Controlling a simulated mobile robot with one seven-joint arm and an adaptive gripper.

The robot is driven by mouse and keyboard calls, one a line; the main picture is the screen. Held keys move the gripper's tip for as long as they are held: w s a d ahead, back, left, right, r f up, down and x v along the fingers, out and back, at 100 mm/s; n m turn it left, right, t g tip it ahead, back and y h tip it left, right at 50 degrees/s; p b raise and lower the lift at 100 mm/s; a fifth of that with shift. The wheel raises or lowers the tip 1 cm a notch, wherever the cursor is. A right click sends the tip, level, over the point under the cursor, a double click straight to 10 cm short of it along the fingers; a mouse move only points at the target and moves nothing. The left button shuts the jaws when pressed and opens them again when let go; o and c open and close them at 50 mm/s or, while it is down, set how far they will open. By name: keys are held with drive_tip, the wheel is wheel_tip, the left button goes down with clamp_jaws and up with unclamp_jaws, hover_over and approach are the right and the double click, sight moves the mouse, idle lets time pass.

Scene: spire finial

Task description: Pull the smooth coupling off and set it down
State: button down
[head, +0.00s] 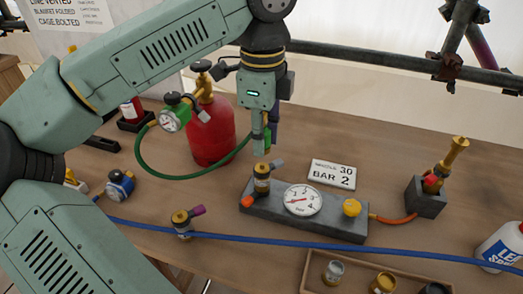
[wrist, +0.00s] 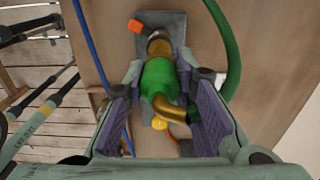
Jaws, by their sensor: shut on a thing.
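My gripper (wrist: 160,85) is shut on a smooth green coupling (wrist: 160,78), with its purple pads on either side. A brass elbow (wrist: 172,108) shows at the coupling's near end. In the head view the green coupling (head: 259,147) shows in part below my gripper (head: 263,138). It is in line above a brass fitting (head: 262,178) with an orange cap (head: 247,202) on a grey gauge block (head: 330,229). I cannot tell if coupling and fitting touch. The fitting also shows in the wrist view (wrist: 159,46), beyond the coupling.
A green hose (head: 165,174) runs from the red cylinder (head: 208,135) towards my gripper. A blue hose (head: 260,242) crosses the front of the bench. A wooden tray (head: 307,272), a brass-topped holder (head: 427,197) and a white bottle (head: 500,245) stand right. Bare wood shows behind the label (head: 333,174).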

drive_tip(key=shift+r+p, duration=0.3)
drive_tip(key=shift+r, duration=0.3)
drive_tip(key=shift+s+f, duration=0.1)
idle(0.5)
